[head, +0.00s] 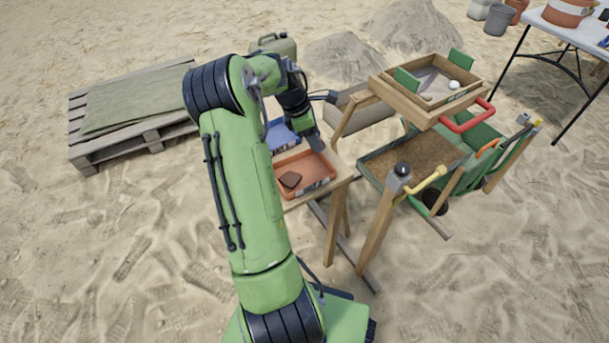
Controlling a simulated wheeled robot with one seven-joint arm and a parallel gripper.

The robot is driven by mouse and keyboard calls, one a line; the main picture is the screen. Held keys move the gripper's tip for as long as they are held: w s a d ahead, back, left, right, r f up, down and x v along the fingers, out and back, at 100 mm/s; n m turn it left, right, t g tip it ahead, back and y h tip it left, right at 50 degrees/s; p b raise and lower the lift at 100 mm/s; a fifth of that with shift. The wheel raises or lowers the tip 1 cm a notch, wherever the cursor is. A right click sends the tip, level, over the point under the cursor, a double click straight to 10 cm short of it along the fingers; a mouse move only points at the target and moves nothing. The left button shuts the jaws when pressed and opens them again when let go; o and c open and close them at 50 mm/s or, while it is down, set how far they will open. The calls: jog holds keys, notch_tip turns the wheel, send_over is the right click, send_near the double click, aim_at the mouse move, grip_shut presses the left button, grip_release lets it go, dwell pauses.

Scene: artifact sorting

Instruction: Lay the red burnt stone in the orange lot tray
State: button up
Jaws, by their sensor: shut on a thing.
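The orange lot tray (318,184) is on a small wooden stand in the middle of the head view. My gripper (314,142) is at the end of my dark wrist, pointing down near the tray's back right edge. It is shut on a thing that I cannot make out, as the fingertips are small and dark. No other red stone can be made out.
A blue tray (283,136) lies just behind the orange one. A wooden sieve frame (408,108) and a soil-filled box (370,166) with coloured handles stand to the right. A pallet (92,152) with a green cloth lies at the left. Open sand surrounds them.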

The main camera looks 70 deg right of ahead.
aim_at(318, 167)
notch_tip(318, 167, down, 10)
jog(key=b, duration=0.3)
jog(key=shift+r, duration=0.1)
jog(key=shift+c, duration=0.5)
jog(key=o, duration=0.9)
jog(key=shift+w, duration=0.1)
jog(key=shift+r, duration=0.15)
jog(key=p+v, duration=0.4)
jog(key=v, duration=0.8)
